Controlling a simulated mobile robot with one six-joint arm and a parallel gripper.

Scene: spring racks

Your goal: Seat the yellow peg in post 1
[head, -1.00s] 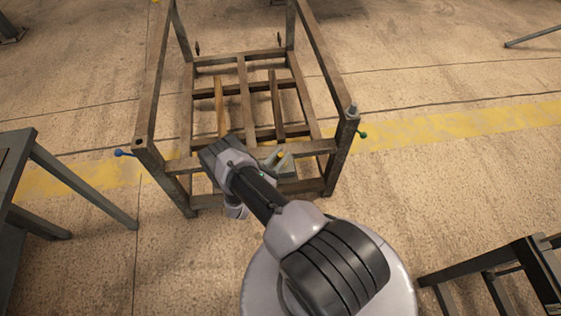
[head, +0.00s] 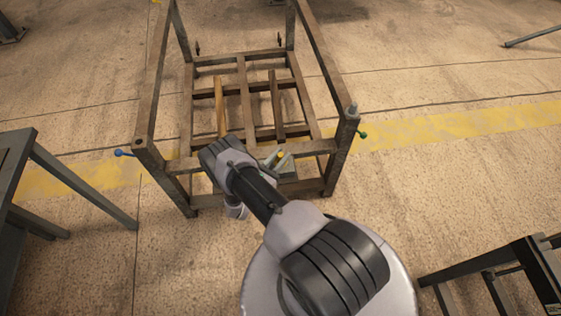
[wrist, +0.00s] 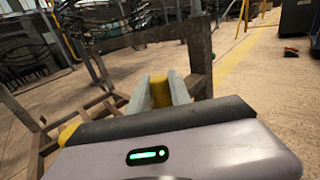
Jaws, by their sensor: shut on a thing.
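The yellow peg (wrist: 160,93) is gripped between the two grey fingers of my gripper (wrist: 161,88) in the wrist view. In the head view a small bit of the peg (head: 281,155) shows between the fingers of my gripper (head: 280,161). My gripper is over the front side of the brown rack (head: 317,146), between its two front posts and apart from both. The left front post (head: 150,160) has a dark hole in its top and a blue knob at its side. The right front post (head: 343,150) has a grey piece on top and a green knob. No post number is readable.
A dark table (head: 22,165) stands at the left and a dark frame (head: 500,262) at the lower right. The rack's bars and upright posts surround open space. Bare floor (head: 440,190) lies to the rack's right.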

